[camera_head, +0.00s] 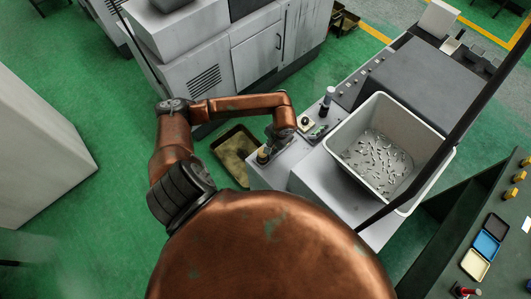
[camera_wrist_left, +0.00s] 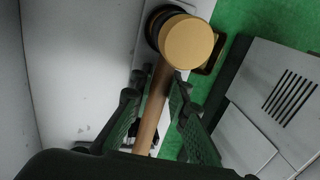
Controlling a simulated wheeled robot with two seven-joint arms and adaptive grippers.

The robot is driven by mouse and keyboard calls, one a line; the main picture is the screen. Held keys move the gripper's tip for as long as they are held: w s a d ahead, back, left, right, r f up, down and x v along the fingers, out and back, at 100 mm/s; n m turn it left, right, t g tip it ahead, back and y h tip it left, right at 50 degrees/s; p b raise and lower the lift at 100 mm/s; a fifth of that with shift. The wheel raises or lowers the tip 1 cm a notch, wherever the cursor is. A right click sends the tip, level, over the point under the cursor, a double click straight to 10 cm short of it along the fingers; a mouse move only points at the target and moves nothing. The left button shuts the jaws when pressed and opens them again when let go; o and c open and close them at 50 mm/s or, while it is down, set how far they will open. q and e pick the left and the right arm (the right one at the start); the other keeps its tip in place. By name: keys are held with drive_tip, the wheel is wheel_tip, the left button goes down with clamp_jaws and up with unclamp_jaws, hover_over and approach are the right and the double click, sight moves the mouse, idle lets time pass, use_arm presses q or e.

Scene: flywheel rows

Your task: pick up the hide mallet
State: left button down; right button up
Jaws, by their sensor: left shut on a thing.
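The hide mallet shows in the wrist view with its round tan head (camera_wrist_left: 188,42) at the top and its brown wooden handle (camera_wrist_left: 152,108) running down between my fingers. My left gripper (camera_wrist_left: 157,90) is shut on the handle, below the head. In the head view, my left gripper (camera_head: 277,142) is over the near left corner of the grey machine top (camera_head: 262,176). A small tan end of the mallet (camera_head: 262,155) shows beside it; the rest is hidden by my gripper. I cannot tell whether the mallet touches the surface. My right gripper is not in view.
A white bin (camera_head: 440,158) with many small metal parts stands right of my left gripper. A dark bottle with a pale cap (camera_head: 327,100) and knobs stand close by. An olive tray (camera_head: 228,143) lies on the green floor to the left. A grey cabinet (camera_head: 225,70) stands behind.

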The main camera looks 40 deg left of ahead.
sight(273, 146)
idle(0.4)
use_arm(q)
wheel_tip(273, 146, up, 10)
drive_tip(key=shift+r+b, duration=0.1)
drive_tip(key=shift+b, duration=0.45)
drive_tip(key=c, duration=2.5)
unclamp_jaws()
clamp_jaws()
